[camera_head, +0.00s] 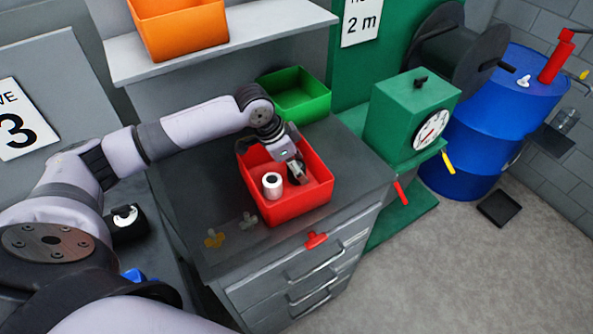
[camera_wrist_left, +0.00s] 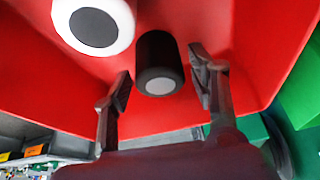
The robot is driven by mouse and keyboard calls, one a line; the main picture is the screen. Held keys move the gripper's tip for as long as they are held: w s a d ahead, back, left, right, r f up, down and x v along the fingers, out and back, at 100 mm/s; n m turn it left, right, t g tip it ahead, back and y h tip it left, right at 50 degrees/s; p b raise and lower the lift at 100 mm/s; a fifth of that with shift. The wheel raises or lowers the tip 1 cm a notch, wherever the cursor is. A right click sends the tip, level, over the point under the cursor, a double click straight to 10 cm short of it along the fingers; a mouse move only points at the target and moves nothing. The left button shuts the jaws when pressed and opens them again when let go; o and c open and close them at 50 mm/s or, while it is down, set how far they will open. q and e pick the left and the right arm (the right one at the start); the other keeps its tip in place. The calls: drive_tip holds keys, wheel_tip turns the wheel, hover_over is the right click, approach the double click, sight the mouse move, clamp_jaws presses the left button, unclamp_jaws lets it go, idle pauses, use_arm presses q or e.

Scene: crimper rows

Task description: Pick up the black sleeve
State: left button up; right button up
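The red bin (camera_head: 290,208) stands on the dark worktop. The black sleeve (camera_wrist_left: 158,62), a short black cylinder with a pale grey end, shows inside the bin in the left wrist view. My left gripper (camera_head: 295,172) reaches down into the bin. In the left wrist view its two fingers (camera_wrist_left: 160,68) are spread, one on each side of the black sleeve, with gaps visible on both sides. In the head view the sleeve is hard to tell from the dark fingers. A white sleeve (camera_head: 272,186) with a dark centre stands beside it, also in the wrist view (camera_wrist_left: 95,24). My right gripper is not seen.
A green bin (camera_head: 300,95) stands behind the red bin. An orange bin (camera_head: 180,28) sits on the shelf above. A green box with a dial (camera_head: 412,115) and a blue barrel (camera_head: 490,125) are to the right.

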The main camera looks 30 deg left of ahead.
use_arm(q)
drive_tip(key=c, duration=0.9)
drive_tip(key=shift+r, duration=0.2)
drive_tip(key=shift+c, duration=0.2)
